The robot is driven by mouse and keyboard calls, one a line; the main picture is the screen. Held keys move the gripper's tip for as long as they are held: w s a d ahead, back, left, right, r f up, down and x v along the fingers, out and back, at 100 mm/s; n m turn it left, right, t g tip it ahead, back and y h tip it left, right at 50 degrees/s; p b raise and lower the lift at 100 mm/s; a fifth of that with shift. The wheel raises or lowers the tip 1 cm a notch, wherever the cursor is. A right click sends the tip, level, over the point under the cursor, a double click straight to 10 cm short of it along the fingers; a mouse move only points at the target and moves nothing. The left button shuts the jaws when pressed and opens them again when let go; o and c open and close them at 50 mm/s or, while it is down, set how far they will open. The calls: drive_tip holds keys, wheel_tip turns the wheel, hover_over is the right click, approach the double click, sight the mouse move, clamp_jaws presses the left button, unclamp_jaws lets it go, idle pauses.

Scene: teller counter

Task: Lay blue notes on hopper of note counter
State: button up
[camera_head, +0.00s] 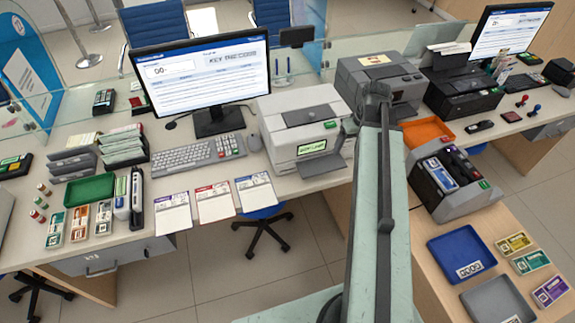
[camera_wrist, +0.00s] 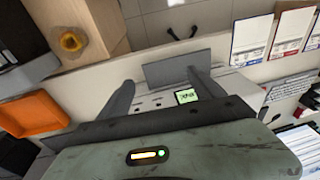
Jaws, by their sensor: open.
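My gripper (camera_wrist: 161,88) is open, with nothing between its fingers. In the wrist view it points at the front of a white machine (camera_wrist: 150,100) with a small green display; in the head view this machine (camera_head: 300,128) is at the centre and the arm hides the gripper. A dark grey machine (camera_head: 463,199), which looks like the note counter, stands right of my arm. A blue and white flat piece (camera_head: 440,173), possibly the blue notes, lies in its top. Note packs with teal (camera_head: 55,229), orange (camera_head: 79,223) and grey-blue (camera_head: 103,218) markings lie at the left.
An orange tray (camera_head: 429,131) sits behind the dark machine and shows in the wrist view (camera_wrist: 38,113). A blue tray (camera_head: 461,252), a grey tray (camera_head: 497,299) and yellow, green and purple packs (camera_head: 529,261) are at right. A monitor (camera_head: 203,75) and keyboard (camera_head: 197,154) occupy the left counter.

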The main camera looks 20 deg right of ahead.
drive_tip(key=a+g+h, duration=0.1)
drive_tip(key=a, duration=2.5)
drive_tip(key=shift+s+a+f+g, duration=0.2)
drive_tip(key=shift+s+g, duration=0.05)
drive_tip(key=shift+g, duration=0.05)
